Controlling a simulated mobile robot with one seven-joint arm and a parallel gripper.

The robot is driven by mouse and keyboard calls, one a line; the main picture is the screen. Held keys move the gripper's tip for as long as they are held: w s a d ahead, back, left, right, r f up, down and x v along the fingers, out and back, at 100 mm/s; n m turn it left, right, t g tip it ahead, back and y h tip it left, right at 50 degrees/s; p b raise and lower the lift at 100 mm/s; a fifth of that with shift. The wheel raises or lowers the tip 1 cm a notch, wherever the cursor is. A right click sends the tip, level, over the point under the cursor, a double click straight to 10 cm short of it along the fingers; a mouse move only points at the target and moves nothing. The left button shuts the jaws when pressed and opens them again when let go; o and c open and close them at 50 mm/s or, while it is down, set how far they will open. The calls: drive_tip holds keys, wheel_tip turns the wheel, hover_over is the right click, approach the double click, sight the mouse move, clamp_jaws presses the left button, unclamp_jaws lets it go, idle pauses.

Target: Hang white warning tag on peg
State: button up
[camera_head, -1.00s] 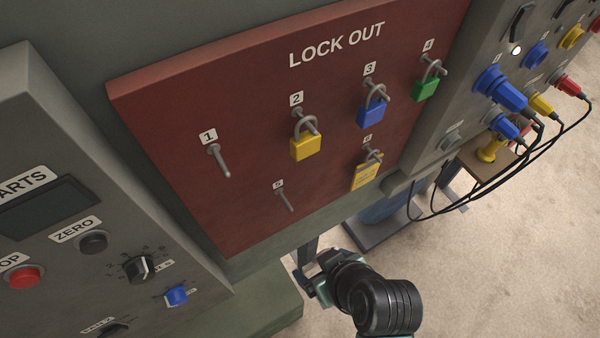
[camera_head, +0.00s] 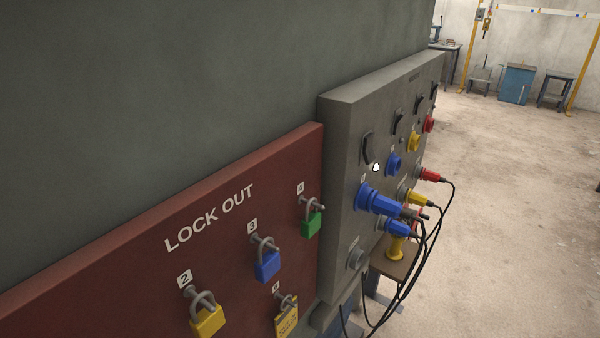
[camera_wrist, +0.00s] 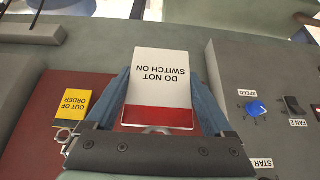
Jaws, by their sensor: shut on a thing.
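The white warning tag (camera_wrist: 159,80) reads "DO NOT SWITCH ON" and has a red band at one end. In the wrist view my gripper (camera_wrist: 162,110) is shut on the tag, its fingers on both sides of it. The tag's lettering appears upside down there, and a metal ring shows at its red end. The red LOCK OUT board (camera_head: 140,262) carries numbered pegs. In the head view, pegs 2, 3 and 4 hold a yellow padlock (camera_head: 207,320), a blue padlock (camera_head: 267,265) and a green padlock (camera_head: 312,224). My gripper is outside the head view.
A yellow OUT OF ORDER tag (camera_wrist: 74,106) hangs on the board; it also shows in the head view (camera_head: 287,321). A control panel (camera_wrist: 237,75) with knobs is at right in the wrist view. A grey socket box (camera_head: 343,125) with plugs and cables adjoins the board.

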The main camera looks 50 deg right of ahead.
drive_tip(key=shift+r+p, duration=0.35)
drive_tip(key=shift+p, duration=0.2)
drive_tip(key=shift+s, duration=0.2)
drive_tip(key=shift+s+p, duration=0.4)
drive_tip(key=shift+s, duration=1.55)
drive_tip(key=shift+s+d, duration=0.1)
drive_tip(key=shift+s, duration=0.1)
drive_tip(key=s+p, duration=0.1)
drive_tip(key=s, duration=0.4)
drive_tip(key=shift+s, duration=0.4)
drive_tip(key=shift+w, duration=0.1)
idle(1.2)
